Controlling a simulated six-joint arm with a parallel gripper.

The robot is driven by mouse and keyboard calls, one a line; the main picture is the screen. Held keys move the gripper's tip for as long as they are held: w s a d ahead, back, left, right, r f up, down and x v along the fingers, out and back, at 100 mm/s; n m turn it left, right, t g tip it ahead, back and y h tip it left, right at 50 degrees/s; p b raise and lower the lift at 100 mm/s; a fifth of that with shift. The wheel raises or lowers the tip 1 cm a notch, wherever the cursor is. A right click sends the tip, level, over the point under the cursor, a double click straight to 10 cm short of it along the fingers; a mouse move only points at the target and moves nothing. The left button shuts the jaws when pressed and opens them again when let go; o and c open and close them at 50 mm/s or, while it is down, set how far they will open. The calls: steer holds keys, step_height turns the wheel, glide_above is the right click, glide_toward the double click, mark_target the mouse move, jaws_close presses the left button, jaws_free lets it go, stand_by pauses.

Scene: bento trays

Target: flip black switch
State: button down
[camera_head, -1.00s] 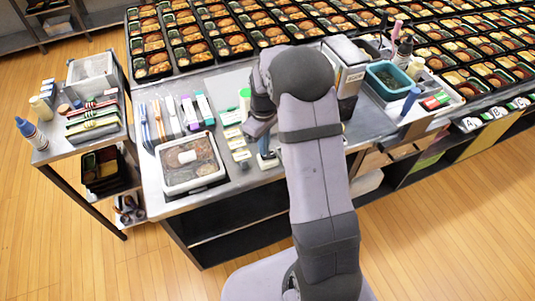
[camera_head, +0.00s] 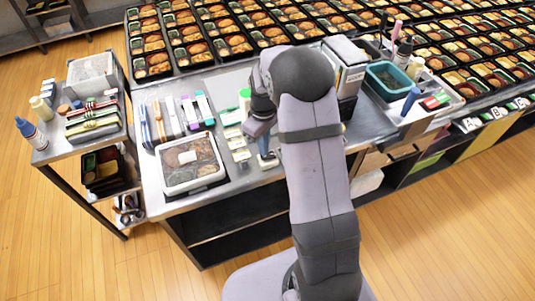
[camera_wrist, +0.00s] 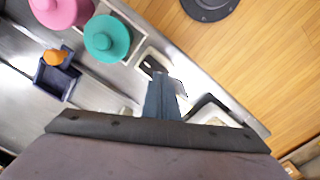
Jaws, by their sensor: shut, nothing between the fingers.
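The black switch (camera_wrist: 152,66) shows in the wrist view as a small dark piece in a pale plate, just beyond my fingertips. My gripper (camera_wrist: 166,88) is shut and empty, its blue-grey fingers close together and pointing towards the switch. I cannot tell whether they touch it. In the head view my gripper (camera_head: 267,157) is low over the front edge of the steel table, and the switch cannot be made out there.
In the wrist view a teal round knob (camera_wrist: 107,39), a pink one (camera_wrist: 62,10) and a dark blue square piece with an orange knob (camera_wrist: 55,57) stand left of my fingers. A lidded tray (camera_head: 190,186) lies left of my gripper in the head view.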

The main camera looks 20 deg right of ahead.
steer(key=shift+f+b, duration=0.55)
steer(key=shift+f, duration=0.35)
stand_by(1.0)
steer(key=shift+r, duration=0.15)
steer(key=shift+r+p, duration=2.9)
steer(key=shift+r, duration=0.55)
